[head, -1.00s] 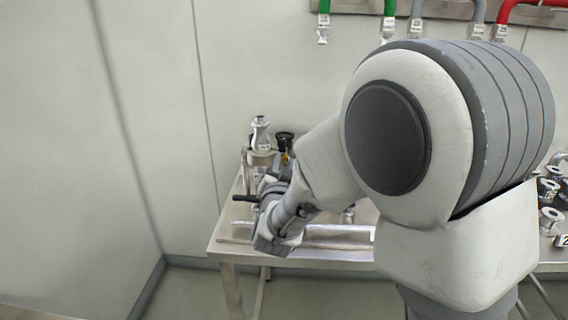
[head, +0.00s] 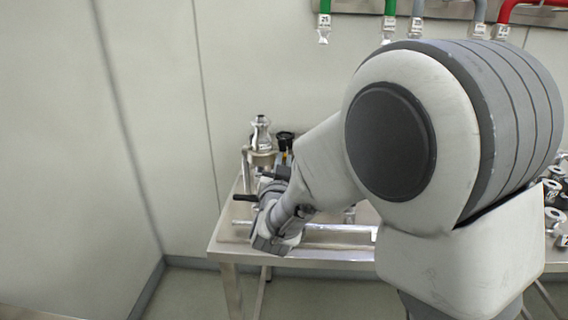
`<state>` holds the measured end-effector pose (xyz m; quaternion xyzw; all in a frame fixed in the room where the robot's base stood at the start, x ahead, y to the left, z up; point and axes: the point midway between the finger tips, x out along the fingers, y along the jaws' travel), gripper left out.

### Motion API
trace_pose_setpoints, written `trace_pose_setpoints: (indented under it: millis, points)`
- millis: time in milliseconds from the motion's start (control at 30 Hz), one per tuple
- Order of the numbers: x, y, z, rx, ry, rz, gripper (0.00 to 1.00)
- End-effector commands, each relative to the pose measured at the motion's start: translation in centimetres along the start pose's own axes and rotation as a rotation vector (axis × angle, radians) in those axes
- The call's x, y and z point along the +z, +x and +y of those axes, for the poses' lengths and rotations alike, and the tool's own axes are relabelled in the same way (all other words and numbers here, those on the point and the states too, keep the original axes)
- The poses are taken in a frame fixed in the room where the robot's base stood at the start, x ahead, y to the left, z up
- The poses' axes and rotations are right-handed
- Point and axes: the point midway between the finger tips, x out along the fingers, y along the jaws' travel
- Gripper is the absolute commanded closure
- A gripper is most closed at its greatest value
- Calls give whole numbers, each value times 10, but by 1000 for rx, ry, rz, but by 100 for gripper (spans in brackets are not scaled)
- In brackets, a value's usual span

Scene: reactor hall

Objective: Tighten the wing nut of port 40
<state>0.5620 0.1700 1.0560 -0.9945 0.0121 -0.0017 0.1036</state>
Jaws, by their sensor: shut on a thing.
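My gripper (head: 268,193) is at the left end of the steel table, low beside a metal fitting (head: 262,142) with a bright bulged top. It is shut on a small part there, but my wrist hides what is between the fingers. A black handle (head: 244,198) sticks out to the left beside the gripper. A black knob (head: 284,138) stands just right of the fitting. I cannot make out the wing nut or a label for port 40.
The steel table (head: 225,247) runs to the right behind my arm. Several metal fittings (head: 556,214) lie at its right end. Green, grey and red hoses (head: 390,8) hang from a wall rail above. Pale walls close off the left and back.

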Motion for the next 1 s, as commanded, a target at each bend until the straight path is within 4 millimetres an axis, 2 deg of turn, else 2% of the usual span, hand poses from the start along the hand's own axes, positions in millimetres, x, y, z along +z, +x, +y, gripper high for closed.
trace_pose_setpoints:
  millis: [200,233,367,400,767,867,1000]
  points:
    - [1,0,0,-1,0,-2,100]
    - [1,0,0,-1,1,-2,87]
    - [1,0,0,-1,1,-2,63]
    - [1,0,0,-1,1,-2,61]
    - [0,-5,-1,-2,2,-1,61]
    - [0,-18,-1,-3,2,-2,61]
    - [0,-48,-2,-5,2,-3,61]
